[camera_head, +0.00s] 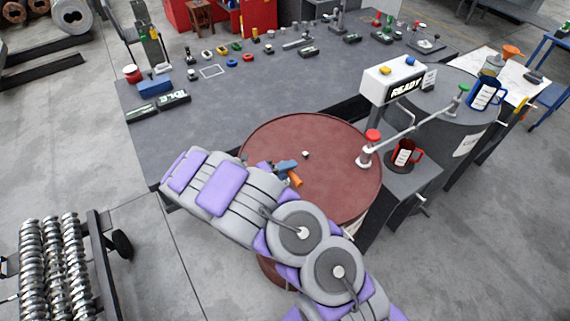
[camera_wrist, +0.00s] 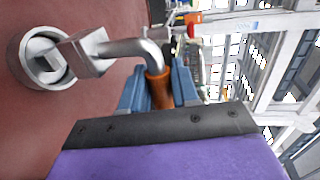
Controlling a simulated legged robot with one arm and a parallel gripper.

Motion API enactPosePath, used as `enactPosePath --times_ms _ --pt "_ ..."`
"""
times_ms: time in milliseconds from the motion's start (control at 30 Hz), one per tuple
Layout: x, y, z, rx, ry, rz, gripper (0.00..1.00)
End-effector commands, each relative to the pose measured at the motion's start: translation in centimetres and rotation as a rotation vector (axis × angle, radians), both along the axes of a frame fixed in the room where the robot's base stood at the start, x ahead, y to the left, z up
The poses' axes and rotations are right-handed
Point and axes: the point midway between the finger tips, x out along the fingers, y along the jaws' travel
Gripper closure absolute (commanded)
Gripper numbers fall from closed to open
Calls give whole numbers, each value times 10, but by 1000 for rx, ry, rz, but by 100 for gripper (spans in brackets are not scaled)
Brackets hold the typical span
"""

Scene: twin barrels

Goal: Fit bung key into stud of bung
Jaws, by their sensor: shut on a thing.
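The bung (camera_wrist: 40,57) is a round metal ring with a square stud inside, set in the dark red barrel top (camera_head: 330,190). The bung key (camera_wrist: 125,48) is a bent grey metal rod with a block-shaped end and an orange grip. My gripper (camera_wrist: 160,88) has blue fingers shut on the orange grip. The key's block end lies at the bung's right rim in the wrist view, overlapping it; I cannot tell whether they touch. In the head view, my gripper (camera_head: 286,169) is over the barrel top, near a small pale piece; the key's rod is too small to make out.
A red-capped post (camera_head: 369,150) with a grey pipe stands at the barrel's right edge. A red mug (camera_head: 405,157) and a white READY box (camera_head: 398,80) are beyond it. A grey table (camera_head: 200,110) with small parts lies behind. The barrel top's middle is mostly clear.

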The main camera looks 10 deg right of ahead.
Motion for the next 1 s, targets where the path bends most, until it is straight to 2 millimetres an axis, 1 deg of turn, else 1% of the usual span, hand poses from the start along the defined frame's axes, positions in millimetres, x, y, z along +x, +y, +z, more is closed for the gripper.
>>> enactPosePath --times_ms 100,300,700,1000 --pt "0 2 -9 -3 1 0 100" --pt "0 3 -16 -4 0 0 100" --pt "0 1 -17 -1 0 1 100" --pt "0 3 -17 -3 -1 1 100"
